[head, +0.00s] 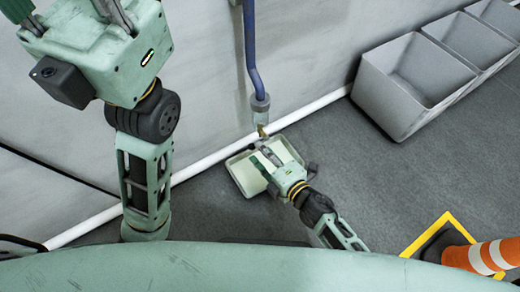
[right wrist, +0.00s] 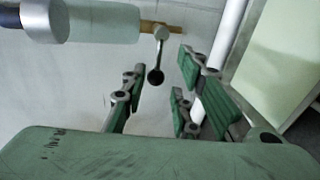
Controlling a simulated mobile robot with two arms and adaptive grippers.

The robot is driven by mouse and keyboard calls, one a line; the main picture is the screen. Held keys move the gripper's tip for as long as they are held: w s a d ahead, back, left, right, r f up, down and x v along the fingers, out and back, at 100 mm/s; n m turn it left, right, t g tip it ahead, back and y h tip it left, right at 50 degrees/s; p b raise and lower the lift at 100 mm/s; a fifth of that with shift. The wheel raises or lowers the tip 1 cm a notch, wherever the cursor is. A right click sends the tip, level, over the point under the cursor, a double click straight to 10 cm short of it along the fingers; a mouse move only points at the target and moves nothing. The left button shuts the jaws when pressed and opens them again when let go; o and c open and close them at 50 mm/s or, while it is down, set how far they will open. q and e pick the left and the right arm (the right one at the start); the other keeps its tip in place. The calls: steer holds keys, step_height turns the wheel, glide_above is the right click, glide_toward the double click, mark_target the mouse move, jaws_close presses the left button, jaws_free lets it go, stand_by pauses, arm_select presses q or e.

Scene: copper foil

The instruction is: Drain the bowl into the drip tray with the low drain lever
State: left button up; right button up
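The bowl (head: 260,104) hangs at the lower end of a blue pipe (head: 250,45), with a brass outlet (head: 262,131) below it. The right wrist view shows its pale body (right wrist: 100,22) and the drain lever (right wrist: 160,50), a short metal arm ending in a dark knob. The pale drip tray (head: 240,174) lies on the floor under the outlet. My right gripper (head: 263,160) is open above the tray; in its wrist view the lever knob appears between the spread fingers, contact unclear. My left gripper (head: 66,10) is open and empty at the top left, fingertips partly cut off.
Grey bins (head: 400,85) stand along the wall at the right. An orange and white cone (head: 480,255) stands near a yellow floor marking (head: 425,232) at the bottom right. A white pipe (head: 210,160) runs along the wall's foot. The floor between tray and bins is clear.

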steer(key=v, duration=1)
steer(key=shift+s+d, duration=0.1)
steer(key=shift+s, duration=0.05)
